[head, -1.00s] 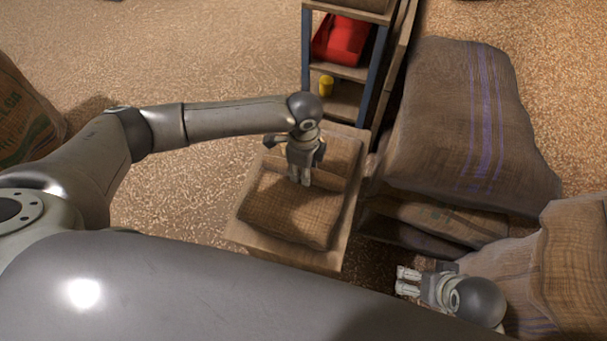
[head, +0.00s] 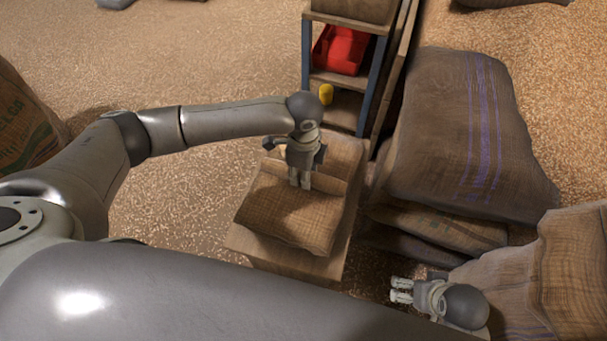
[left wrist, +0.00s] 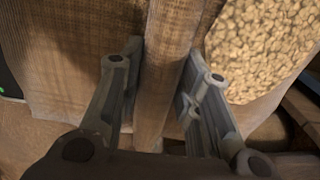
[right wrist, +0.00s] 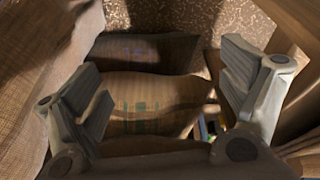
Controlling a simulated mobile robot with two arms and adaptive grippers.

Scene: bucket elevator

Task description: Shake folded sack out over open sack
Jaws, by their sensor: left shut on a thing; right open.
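The folded sack (head: 285,215) is brown burlap, over a wooden box (head: 270,262) in the middle of the head view. My left gripper (head: 300,186) points down at it and is shut on a fold of its cloth. The left wrist view shows this fold (left wrist: 165,75) between the fingers. My right gripper (head: 398,290) is open and empty at the lower right, beside a standing burlap sack (head: 575,260). This may be the open sack; its mouth cannot be made out. The right wrist view shows burlap (right wrist: 45,75) left of the open fingers (right wrist: 165,85).
A stack of filled sacks (head: 440,150) lies right of the box. Behind the box stands a shelf (head: 340,80) with a red bin (head: 340,50) and a yellow object (head: 326,95). Another sack (head: 25,125) stands at far left. Grain-strewn floor (head: 200,60) is clear behind my left arm.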

